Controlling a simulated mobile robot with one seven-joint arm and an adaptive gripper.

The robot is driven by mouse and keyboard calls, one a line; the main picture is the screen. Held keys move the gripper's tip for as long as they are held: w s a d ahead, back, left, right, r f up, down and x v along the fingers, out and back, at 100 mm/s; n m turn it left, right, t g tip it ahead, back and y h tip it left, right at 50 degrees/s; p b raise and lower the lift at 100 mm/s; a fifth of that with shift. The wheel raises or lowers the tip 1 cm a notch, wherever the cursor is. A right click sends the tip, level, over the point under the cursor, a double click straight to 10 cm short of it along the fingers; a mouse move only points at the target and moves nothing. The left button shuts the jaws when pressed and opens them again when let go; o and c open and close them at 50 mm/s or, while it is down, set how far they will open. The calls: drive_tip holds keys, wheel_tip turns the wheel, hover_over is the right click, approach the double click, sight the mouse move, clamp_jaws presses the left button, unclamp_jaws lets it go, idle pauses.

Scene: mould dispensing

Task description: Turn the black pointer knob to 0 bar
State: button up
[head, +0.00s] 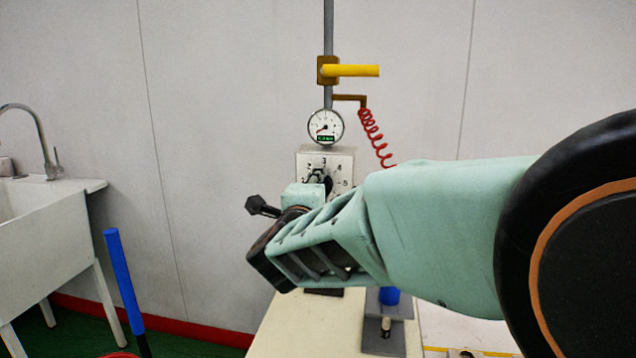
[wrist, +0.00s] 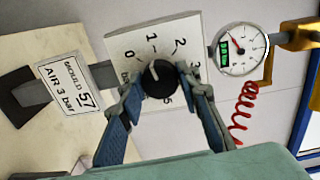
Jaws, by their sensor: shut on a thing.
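The black pointer knob (wrist: 158,76) sits on a white dial plate (wrist: 122,43) with printed numbers. In the wrist view a short pale mark on the knob points up and left, roughly between 0 and 1; its exact setting is hard to read. My gripper (wrist: 161,86) is shut on the knob, with one blue-grey finger on each side. In the head view my gripper (head: 318,184) and arm hide most of the knob and the lower dial. The round pressure gauge (head: 325,127) is above the dial; it also shows in the wrist view (wrist: 240,50).
A yellow lever (head: 352,70) stands out from the pipe above the gauge. A red coiled hose (head: 372,132) hangs close to the right. A sign (wrist: 70,84) reads "MOULD 57 AIR 3 bar". A white sink (head: 50,215) stands at the left.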

drive_tip(key=shift+n+h+p, duration=0.3)
drive_tip(key=shift+n+p, duration=1.2)
drive_tip(key=shift+n, duration=1.7)
drive_tip(key=o, duration=1.2)
drive_tip(key=shift+c, duration=0.2)
drive_tip(key=shift+f, duration=0.1)
